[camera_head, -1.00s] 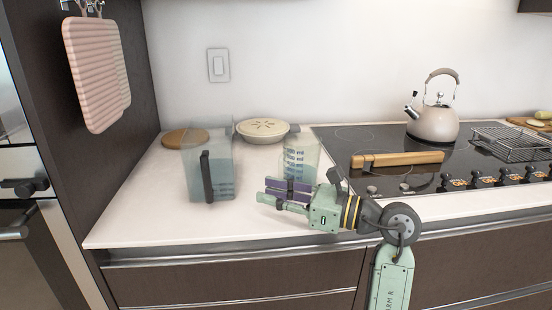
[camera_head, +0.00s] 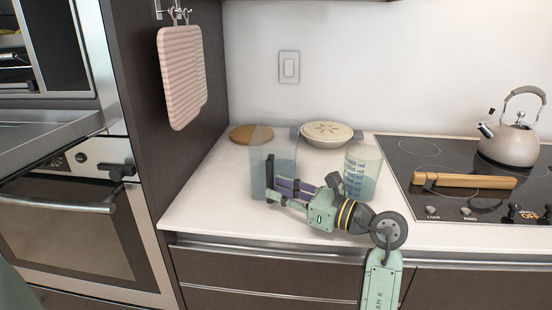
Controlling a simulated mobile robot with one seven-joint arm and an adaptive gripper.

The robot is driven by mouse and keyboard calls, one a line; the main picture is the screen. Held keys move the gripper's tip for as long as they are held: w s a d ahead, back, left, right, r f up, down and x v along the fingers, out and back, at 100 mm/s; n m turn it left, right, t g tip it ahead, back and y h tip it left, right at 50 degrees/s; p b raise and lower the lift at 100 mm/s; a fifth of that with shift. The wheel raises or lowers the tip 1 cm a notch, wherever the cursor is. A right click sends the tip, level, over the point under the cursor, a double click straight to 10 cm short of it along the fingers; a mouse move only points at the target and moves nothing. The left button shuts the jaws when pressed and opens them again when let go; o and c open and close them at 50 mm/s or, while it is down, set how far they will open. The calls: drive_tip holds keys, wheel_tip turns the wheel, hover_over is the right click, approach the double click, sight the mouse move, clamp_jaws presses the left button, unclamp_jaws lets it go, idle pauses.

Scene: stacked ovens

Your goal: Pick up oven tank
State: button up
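A clear, bluish tank (camera_head: 284,150) with a dark vertical handle (camera_head: 269,168) stands upright on the white counter; I take it to be the oven tank. Its handle faces the front left. My gripper (camera_head: 273,190) reaches in from the right, low in front of the tank, with its fingertips at the lower part of the handle. The fingers look spread, one behind the other in view. I cannot tell whether the handle lies between them or whether they touch it. The tank's lower front is partly hidden by my gripper.
A clear measuring cup (camera_head: 365,165) with blue markings stands just right of the tank, close behind my gripper. The cooktop (camera_head: 400,180) is right; ovens (camera_head: 80,225) are left. The counter's front-left is clear.

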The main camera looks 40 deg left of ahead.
drive_tip(key=shift+a, duration=0.5)
drive_tip(key=shift+c, duration=0.5)
clamp_jaws()
